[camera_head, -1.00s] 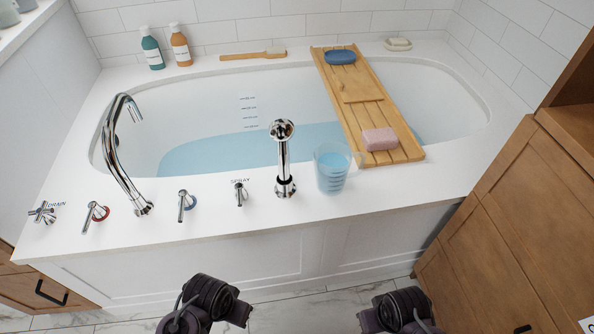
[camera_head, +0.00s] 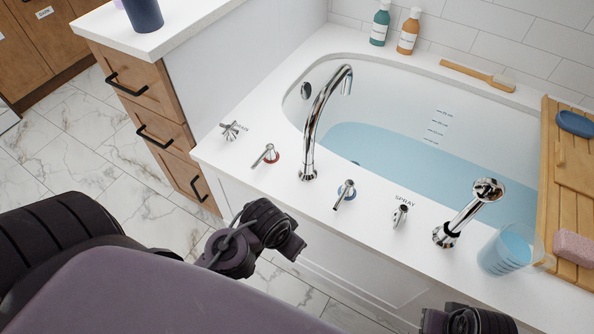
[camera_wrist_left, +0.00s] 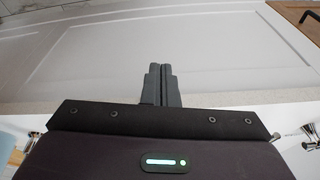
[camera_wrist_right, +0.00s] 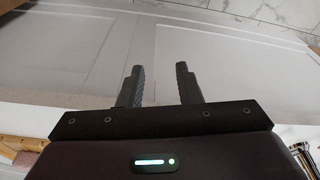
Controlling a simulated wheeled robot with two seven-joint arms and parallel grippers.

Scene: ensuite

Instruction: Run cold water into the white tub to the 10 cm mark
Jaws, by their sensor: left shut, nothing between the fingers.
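The white tub (camera_head: 395,88) holds blue water (camera_head: 410,160). Several scale marks (camera_head: 437,127) show on its far inner wall, too small to read; the water surface lies just below the lowest visible one. The curved chrome spout (camera_head: 322,105) points over the tub, with no stream visible. On the deck stand the blue-ringed lever (camera_head: 345,193) and the red-ringed lever (camera_head: 266,155). My left gripper (camera_head: 285,235) is in front of the tub, apart from the levers; in the left wrist view its fingers (camera_wrist_left: 161,85) are together and empty. My right gripper (camera_wrist_right: 160,85) is open and empty.
The drain handle (camera_head: 231,131), spray lever (camera_head: 401,214) and hand shower (camera_head: 468,210) stand on the deck. A jug of blue liquid (camera_head: 505,250) is near the wooden tray (camera_head: 560,200). Drawers (camera_head: 155,125) stand left of the tub. The floor there is clear.

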